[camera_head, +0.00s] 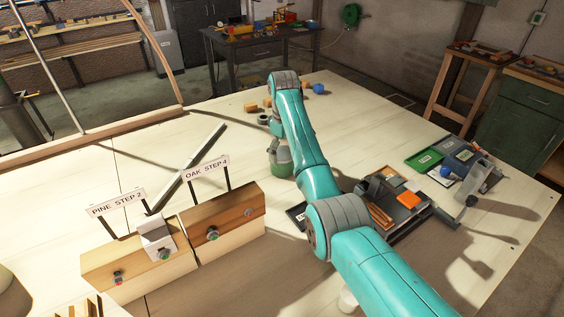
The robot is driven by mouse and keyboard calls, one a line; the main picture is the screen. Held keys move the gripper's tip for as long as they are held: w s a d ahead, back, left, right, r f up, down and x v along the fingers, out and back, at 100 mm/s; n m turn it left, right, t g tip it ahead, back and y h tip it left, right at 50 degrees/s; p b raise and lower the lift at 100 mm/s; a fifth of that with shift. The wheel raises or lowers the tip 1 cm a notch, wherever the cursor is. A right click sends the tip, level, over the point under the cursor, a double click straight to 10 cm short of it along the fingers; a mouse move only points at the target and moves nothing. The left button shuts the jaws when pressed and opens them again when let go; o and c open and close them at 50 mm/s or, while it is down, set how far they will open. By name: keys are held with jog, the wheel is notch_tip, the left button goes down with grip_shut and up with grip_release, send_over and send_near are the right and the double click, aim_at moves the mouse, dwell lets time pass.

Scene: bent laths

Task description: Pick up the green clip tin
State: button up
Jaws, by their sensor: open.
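A rounded green container (282,168), which looks like the green clip tin, stands on the pale bench top just left of my teal arm. My gripper (276,154) is at the far end of the arm, pointing down at the top of this tin. It is small and partly hidden by the arm. The jaws are open. I cannot tell whether the fingers touch the tin or only stand around its upper part.
Two wooden blocks with signs, PINE STEP 2 (118,203) and OAK STEP 4 (206,171), stand at left front. A grey metal bar (190,166) lies behind them. A green tray (425,158) and a dark tray with an orange piece (408,200) lie right of my arm.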

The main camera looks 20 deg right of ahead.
jog(key=f, duration=0.5)
jog(key=shift+s+a, duration=0.1)
jog(key=shift+a, duration=0.15)
jog(key=c, duration=1.2)
